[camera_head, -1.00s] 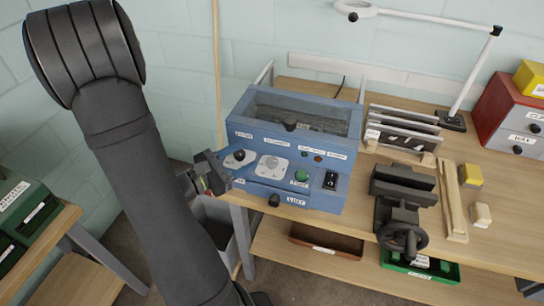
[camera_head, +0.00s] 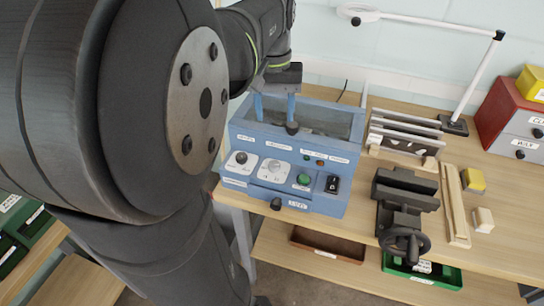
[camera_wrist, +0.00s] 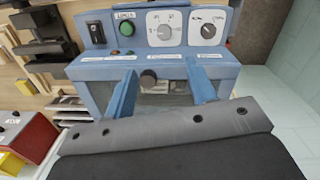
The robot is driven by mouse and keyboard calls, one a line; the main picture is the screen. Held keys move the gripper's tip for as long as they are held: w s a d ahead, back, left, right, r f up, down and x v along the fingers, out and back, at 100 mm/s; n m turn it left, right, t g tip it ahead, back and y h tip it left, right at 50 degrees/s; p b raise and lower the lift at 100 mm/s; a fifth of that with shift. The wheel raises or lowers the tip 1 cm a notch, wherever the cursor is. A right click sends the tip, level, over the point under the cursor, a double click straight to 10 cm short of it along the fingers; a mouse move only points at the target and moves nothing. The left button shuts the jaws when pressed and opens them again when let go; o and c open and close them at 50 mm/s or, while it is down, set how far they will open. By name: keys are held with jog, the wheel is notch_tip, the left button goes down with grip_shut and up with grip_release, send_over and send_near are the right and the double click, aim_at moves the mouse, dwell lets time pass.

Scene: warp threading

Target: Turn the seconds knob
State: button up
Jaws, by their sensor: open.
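The seconds knob appears to be the pale numbered dial (camera_head: 274,169) on a white plate on the sloped front of the blue box (camera_head: 325,208). This dial also shows in the wrist view (camera_wrist: 164,29), beyond the fingertips. The small print is hard to read. My gripper (camera_head: 274,112) is open and empty, with its two blue fingers pointing down over the box's top, behind the dial.
A black knob (camera_head: 241,158) sits left of the dial; a green button (camera_head: 304,179) and black switch (camera_head: 332,184) sit right. A vise (camera_head: 403,205) and slotted rack (camera_head: 402,135) stand right on the bench. A lamp (camera_head: 475,75) rises behind.

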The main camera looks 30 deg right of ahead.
aim_at(274, 164)
notch_tip(274, 164, down, 17)
jog(key=shift+w+r, duration=0.15)
jog(key=shift+r, duration=0.05)
dwell(0.4)
jog(key=c, duration=1)
jog(key=shift+o, duration=0.2)
jog(key=shift+m, duration=0.9)
jog(key=o, duration=1)
jog(key=shift+c, duration=0.2)
notch_tip(274, 164, up, 18)
jog(key=shift+f, duration=0.25)
